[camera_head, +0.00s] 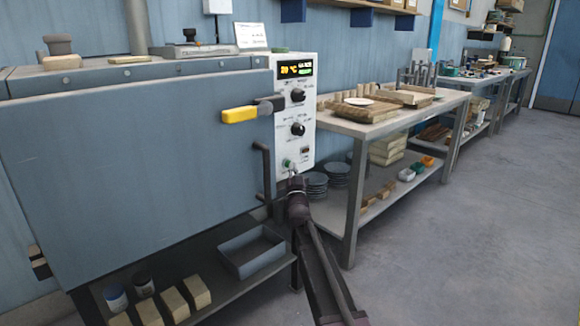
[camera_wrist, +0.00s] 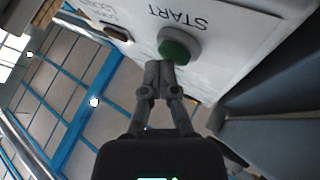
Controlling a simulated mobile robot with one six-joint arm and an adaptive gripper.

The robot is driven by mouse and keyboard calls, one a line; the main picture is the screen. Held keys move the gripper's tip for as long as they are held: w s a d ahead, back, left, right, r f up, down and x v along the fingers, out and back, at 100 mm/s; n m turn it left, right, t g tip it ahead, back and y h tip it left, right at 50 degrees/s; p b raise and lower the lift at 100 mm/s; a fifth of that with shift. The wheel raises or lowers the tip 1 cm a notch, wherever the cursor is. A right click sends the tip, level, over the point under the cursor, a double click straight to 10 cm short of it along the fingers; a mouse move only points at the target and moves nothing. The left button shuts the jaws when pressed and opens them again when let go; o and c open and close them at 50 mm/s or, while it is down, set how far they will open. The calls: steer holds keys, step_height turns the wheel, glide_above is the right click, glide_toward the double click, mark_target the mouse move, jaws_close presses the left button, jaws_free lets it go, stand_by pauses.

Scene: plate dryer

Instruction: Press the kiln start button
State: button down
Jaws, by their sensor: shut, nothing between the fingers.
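The kiln (camera_head: 140,160) is a large blue-grey box with its door shut and a yellow handle (camera_head: 240,114). Its white control panel (camera_head: 307,130) carries a lit display and two black knobs. The green start button (camera_head: 287,163) is low on the panel. In the wrist view the start button (camera_wrist: 175,49) shows as a round green cap in a grey ring, beside the word START. My gripper (camera_wrist: 159,66) is shut and empty, its fingertips right at the button's lower edge. I cannot tell whether they touch it. In the head view my gripper (camera_head: 292,176) is just below the button.
A dark vertical bar handle (camera_head: 264,172) stands close left of my gripper. A workbench (camera_head: 350,128) with boards and plates stands to the right. An empty grey tray (camera_head: 251,252) is on the shelf under the kiln. The floor (camera_head: 460,220) at right is clear.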

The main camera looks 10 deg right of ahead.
steer(key=shift+w+a, duration=0.1)
steer(key=shift+w, duration=0.05)
steer(key=shift+s, duration=0.2)
stand_by(0.5)
steer(key=shift+s+d, duration=0.5)
steer(key=shift+s, duration=0.1)
steer(key=shift+s+d, duration=0.8)
steer(key=shift+s, duration=0.2)
steer(key=shift+s+d, duration=0.75)
steer(key=shift+s, duration=0.25)
steer(key=shift+f, duration=0.1)
